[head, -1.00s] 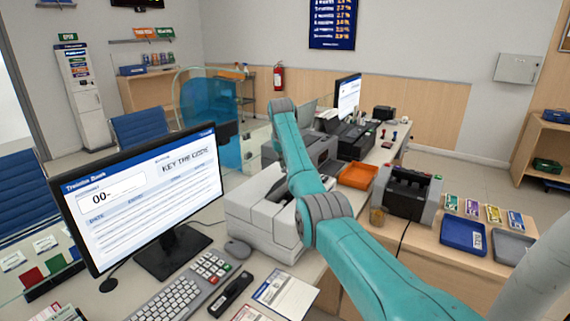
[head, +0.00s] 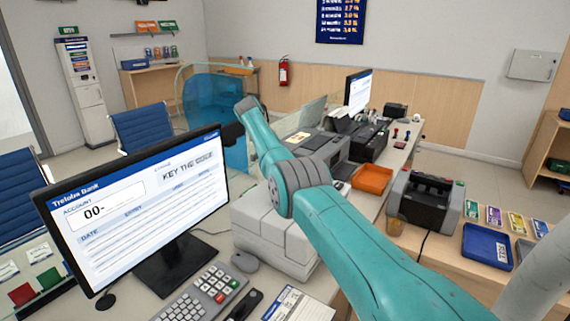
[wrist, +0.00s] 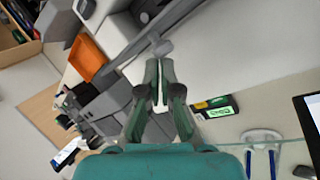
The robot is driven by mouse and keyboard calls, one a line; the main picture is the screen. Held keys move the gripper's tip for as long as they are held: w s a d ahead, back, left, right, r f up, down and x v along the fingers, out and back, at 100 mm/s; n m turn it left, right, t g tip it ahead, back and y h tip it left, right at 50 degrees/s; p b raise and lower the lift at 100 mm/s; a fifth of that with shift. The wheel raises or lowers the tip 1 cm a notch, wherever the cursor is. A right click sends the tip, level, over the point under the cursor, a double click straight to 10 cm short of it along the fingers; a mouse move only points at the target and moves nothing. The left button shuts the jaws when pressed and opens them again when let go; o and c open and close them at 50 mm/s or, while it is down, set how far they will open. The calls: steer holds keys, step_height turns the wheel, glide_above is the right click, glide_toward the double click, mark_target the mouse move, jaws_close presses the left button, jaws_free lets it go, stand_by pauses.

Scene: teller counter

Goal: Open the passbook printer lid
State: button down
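A blocky cream-white machine (head: 268,232) stands on the counter beside the monitor, partly covered by my arm. A grey machine (head: 333,150) stands behind it, and it also seems to show in the wrist view (wrist: 108,103). I cannot tell for certain which is the passbook printer, and no raised lid is clear. In the wrist view my gripper (wrist: 159,62) has its fingertips together, with nothing visibly held. A grey bar with a rounded end (wrist: 162,46) appears just beyond the tips; contact cannot be judged. The head view does not show the fingertips.
A monitor (head: 140,210) and keyboard (head: 200,295) fill the front left. An orange tray (head: 372,179), a banknote counter (head: 425,200) and a blue tray (head: 487,246) lie to the right. A clear screen (head: 300,125) stands behind my arm.

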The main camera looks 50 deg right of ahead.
steer(key=shift+s+a+f+y, duration=0.1)
steer(key=shift+a+f+y, duration=0.05)
steer(key=shift+a+f, duration=0.4)
steer(key=shift+s+a+f+y, duration=0.15)
steer(key=shift+a+f, duration=0.15)
steer(key=shift+f, duration=0.45)
steer(key=c, duration=1)
jaws_free()
steer(key=shift+a, duration=0.15)
steer(key=shift+d+r, duration=0.25)
steer(key=shift+r, duration=0.4)
step_height(320, 180, up, 9)
steer(key=shift+r, duration=0.1)
